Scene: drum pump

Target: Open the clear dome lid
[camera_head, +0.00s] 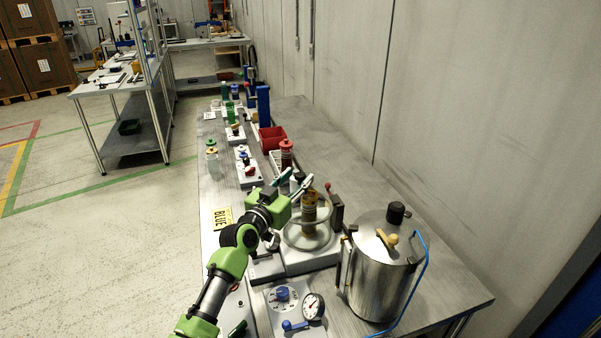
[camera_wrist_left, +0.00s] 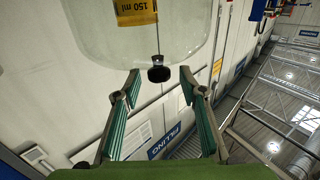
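The clear dome lid (camera_head: 308,240) sits on a grey-white base at the middle of the bench in the head view, around a brown bottle (camera_head: 309,212). In the left wrist view the clear dome (camera_wrist_left: 95,35) fills the upper part, with a yellow "150 ml" label (camera_wrist_left: 136,11) inside and a black knob (camera_wrist_left: 158,72). My left gripper (camera_head: 298,181) is open at the dome. In the wrist view its fingertips (camera_wrist_left: 160,76) lie either side of the knob, apart from it; depth is hard to tell. My right gripper is not in view.
A steel tank (camera_head: 380,277) with a blue hose stands right of the dome. A gauge panel (camera_head: 290,300) lies in front. A red-handled lever (camera_head: 330,194) stands beside the dome. A red bin (camera_head: 271,139) and bottles are farther back. The bench's right back strip is clear.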

